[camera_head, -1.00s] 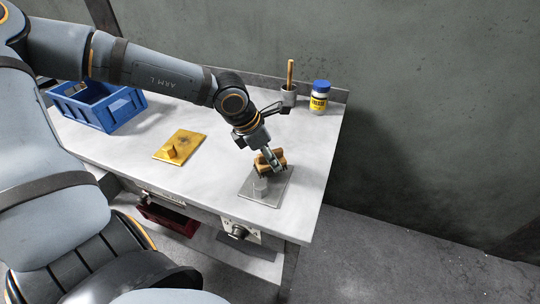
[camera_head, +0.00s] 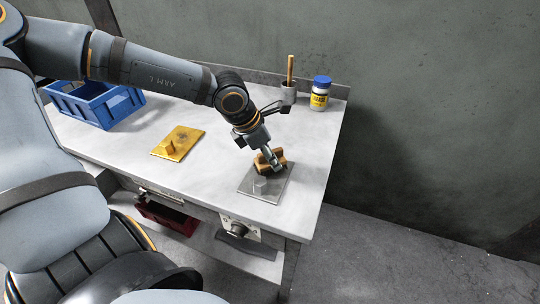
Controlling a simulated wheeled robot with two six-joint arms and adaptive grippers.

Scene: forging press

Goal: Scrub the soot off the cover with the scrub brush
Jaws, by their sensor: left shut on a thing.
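My left gripper (camera_head: 272,158) is shut on a wooden scrub brush (camera_head: 262,157) near the right end of the workbench. The brush is over the far part of a flat grey metal cover (camera_head: 271,196) with an upright knob. Its dark bristles are low at the plate; I cannot tell for sure whether they touch. The brush and gripper hide the plate's far edge, and I cannot make out soot on it. A similar yellow plate (camera_head: 166,151) with a knob lies to the left, with a dark smudge on top. My right gripper is not in view.
A blue crate (camera_head: 104,116) stands at the bench's left. A grey cup (camera_head: 289,92) with a wooden handle in it and a blue-capped jar (camera_head: 319,96) stand at the back right. The bench (camera_head: 220,164) is clear between the two plates. A red bin (camera_head: 172,220) sits below.

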